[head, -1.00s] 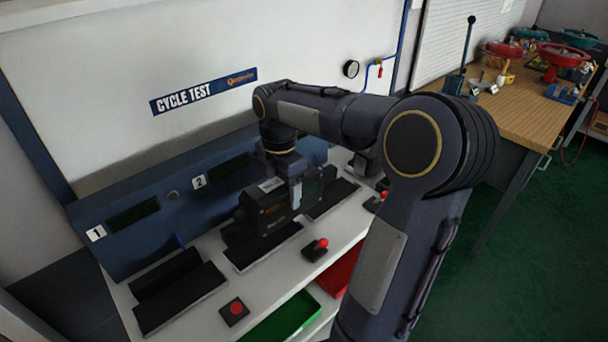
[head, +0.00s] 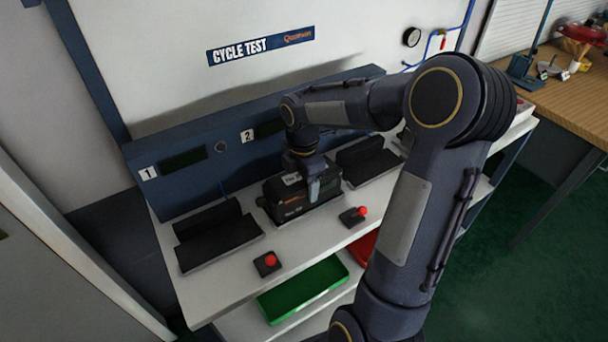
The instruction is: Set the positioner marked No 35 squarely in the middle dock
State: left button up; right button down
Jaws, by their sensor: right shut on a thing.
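The positioner (head: 288,205) is a dark, boxy unit with small orange and pale lettering on its front. The number is too small to read. It is low over the middle dock, under the number 2 sign (head: 247,136), and looks about level. It covers the dock's black pad, so I cannot tell whether it is fully seated or square. My right gripper (head: 312,180) is shut on it from above. My left gripper is not in view.
The left dock (head: 220,241), by the number 1 sign (head: 148,173), and the right dock (head: 372,167) are empty. Red-knobbed switches (head: 267,262) (head: 354,215) stand along the white bench's front. A green tray (head: 303,290) sits on the shelf below.

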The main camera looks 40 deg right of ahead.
jog(key=shift+r, duration=0.1)
jog(key=shift+f, duration=0.25)
jog(key=shift+c, duration=1.2)
grip_release()
jog(key=shift+s+f, duration=0.1)
jog(key=shift+s, duration=0.05)
